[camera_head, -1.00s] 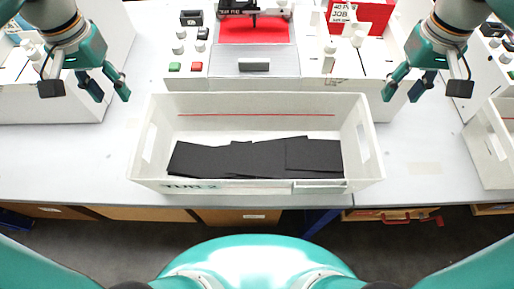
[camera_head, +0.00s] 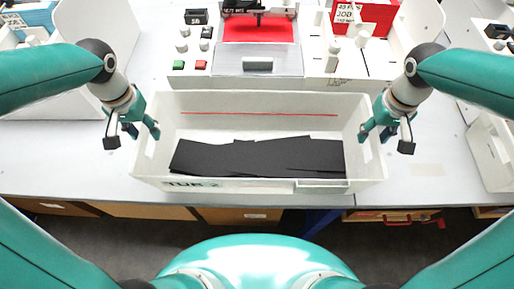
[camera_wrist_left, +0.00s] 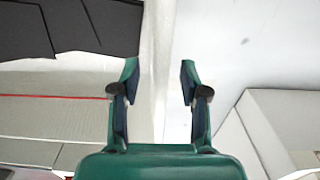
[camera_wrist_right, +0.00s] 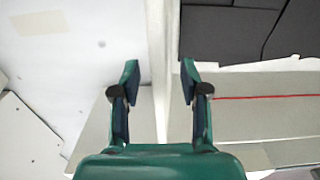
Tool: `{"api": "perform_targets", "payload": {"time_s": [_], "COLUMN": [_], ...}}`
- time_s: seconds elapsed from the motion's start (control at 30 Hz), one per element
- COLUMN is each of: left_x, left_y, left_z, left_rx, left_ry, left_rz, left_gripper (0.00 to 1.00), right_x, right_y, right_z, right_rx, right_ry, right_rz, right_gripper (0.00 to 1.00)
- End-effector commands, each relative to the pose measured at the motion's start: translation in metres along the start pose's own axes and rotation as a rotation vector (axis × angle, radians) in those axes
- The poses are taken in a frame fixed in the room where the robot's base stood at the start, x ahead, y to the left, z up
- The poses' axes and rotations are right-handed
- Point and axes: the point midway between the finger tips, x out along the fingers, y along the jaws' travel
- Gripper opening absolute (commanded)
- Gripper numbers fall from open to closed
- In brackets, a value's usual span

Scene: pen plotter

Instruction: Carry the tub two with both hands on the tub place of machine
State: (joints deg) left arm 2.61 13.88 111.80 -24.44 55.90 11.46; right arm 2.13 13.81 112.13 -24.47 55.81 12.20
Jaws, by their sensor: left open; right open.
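Tub two (camera_head: 260,102) is a white open box with a red line inside its far wall and black sheets (camera_head: 255,155) on its floor. It stands on the white table in front of the plotter. My left gripper (camera_head: 140,132) is open at the tub's left end wall; in the left wrist view that wall (camera_wrist_left: 163,60) runs between the open fingers (camera_wrist_left: 157,85). My right gripper (camera_head: 377,132) is open at the right end wall; in the right wrist view the wall (camera_wrist_right: 157,50) shows between its fingers (camera_wrist_right: 160,85). Contact with the walls cannot be told.
The plotter (camera_head: 257,65) with its red bed (camera_head: 255,28) and buttons stands behind the tub. Another white tub (camera_head: 490,150) is at the right edge. A red job box (camera_head: 365,15) stands at the back right. Bare table (camera_head: 60,160) lies on both sides.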

Motion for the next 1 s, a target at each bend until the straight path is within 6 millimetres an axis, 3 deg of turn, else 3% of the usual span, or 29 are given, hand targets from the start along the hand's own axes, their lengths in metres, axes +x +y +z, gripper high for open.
{"api": "perform_targets", "payload": {"time_s": [0.37,0.63,1.0], "left_x": [0.0048,0.0045,0.0042], "left_y": [-0.0001,-0.0002,-0.0006], "left_z": [0.0002,0.0002,0.0003], "left_rx": [0.001,0.0,0.0], "left_ry": [0.0,0.0,0.0], "left_rz": [0.0,0.0,0.0], "left_gripper": [0.45,0.01,0.0], "right_x": [0.0049,0.0046,0.0043], "right_y": [-0.0002,-0.0004,-0.0004], "right_z": [0.0002,0.0,-0.0003], "right_rx": [-0.001,-0.001,-0.001], "right_ry": [0.0,0.0,0.0], "right_rz": [0.0,0.0,0.001], "right_gripper": [0.45,0.01,0.0]}}
